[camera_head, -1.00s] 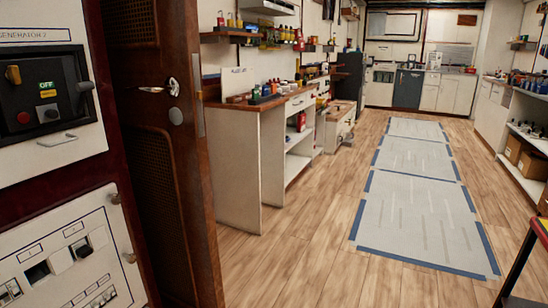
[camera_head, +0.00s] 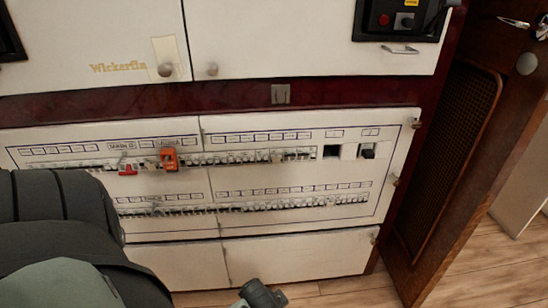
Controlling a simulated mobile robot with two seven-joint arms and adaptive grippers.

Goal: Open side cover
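I cannot tell for sure which part is the side cover. A white breaker panel (camera_head: 285,228) in two sections faces me, with rows of small switches. Its left section carries a red clip (camera_head: 128,170) and an orange block (camera_head: 169,159). Its right section has a dark switch (camera_head: 368,151) and metal fittings along its right edge, and looks shut. One of my dark arms covers the panel's lower left. A grey-green part of mine shows at the bottom middle. Neither gripper's fingers are in view.
White upper cupboard doors (camera_head: 270,42) with round knobs are shut above. Plain white lower panels (camera_head: 297,258) sit below the breakers. A brown wooden door (camera_head: 452,165) stands at the right, beside the panel. Wood floor (camera_head: 500,265) shows at lower right.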

